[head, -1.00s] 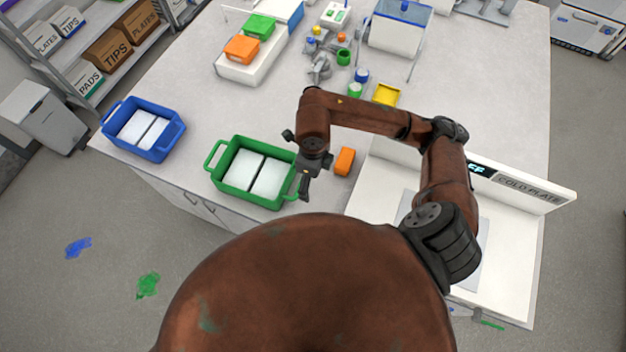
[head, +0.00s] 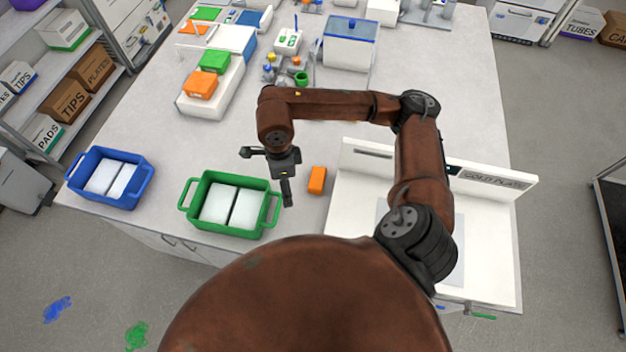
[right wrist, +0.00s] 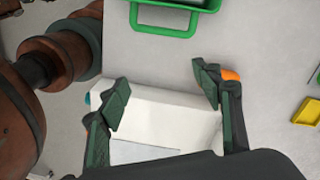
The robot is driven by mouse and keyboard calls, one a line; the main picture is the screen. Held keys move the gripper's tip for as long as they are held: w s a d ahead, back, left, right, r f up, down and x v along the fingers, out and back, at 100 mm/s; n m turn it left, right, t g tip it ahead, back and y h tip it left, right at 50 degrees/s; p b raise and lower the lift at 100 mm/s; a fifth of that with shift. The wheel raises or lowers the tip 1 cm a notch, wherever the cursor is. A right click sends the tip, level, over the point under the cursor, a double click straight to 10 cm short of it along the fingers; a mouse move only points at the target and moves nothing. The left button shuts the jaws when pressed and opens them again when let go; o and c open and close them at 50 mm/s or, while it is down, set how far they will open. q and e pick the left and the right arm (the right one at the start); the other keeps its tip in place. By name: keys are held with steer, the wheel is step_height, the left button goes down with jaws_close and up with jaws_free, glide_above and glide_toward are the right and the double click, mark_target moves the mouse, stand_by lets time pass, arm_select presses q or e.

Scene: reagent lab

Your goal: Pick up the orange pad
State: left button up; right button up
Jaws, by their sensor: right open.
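A small orange pad (head: 317,180) lies on the white bench between the green bin and the cold plate. In the right wrist view the orange pad (right wrist: 231,75) is mostly hidden behind the right-hand finger. My right gripper (head: 268,172) is open and empty, above the bench and left of the pad in the head view, overlapping the green bin's right end there. In the right wrist view my right gripper (right wrist: 162,90) has its fingers spread apart, with bench and white plate surface showing between them. My left gripper is not in view.
A green bin (head: 190,226) and a blue bin (head: 137,200) hold white blocks. The cold plate (head: 350,225) stands right of the pad, with an upright wall behind. An orange block (head: 200,84) and a green block (head: 213,61) sit on a white box further back.

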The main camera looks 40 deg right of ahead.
steer(key=w+d+f+n+p, duration=0.2)
steer(key=d+f+n, duration=0.4)
steer(key=f+n, duration=0.1)
steer(key=n+p, duration=0.1)
steer(key=n, duration=0.5)
glide_above(316, 185)
step_height(316, 185, down, 6)
steer(key=shift+r, duration=0.1)
step_height(316, 185, down, 2)
steer(key=shift+f+p, duration=0.2)
steer(key=shift+p, duration=0.25)
steer(key=shift+f+p, duration=1.1)
steer(key=shift+f, duration=1.6)
steer(key=shift+c, duration=0.5)
steer(key=c, duration=1.2)
steer(key=shift+r, duration=0.1)
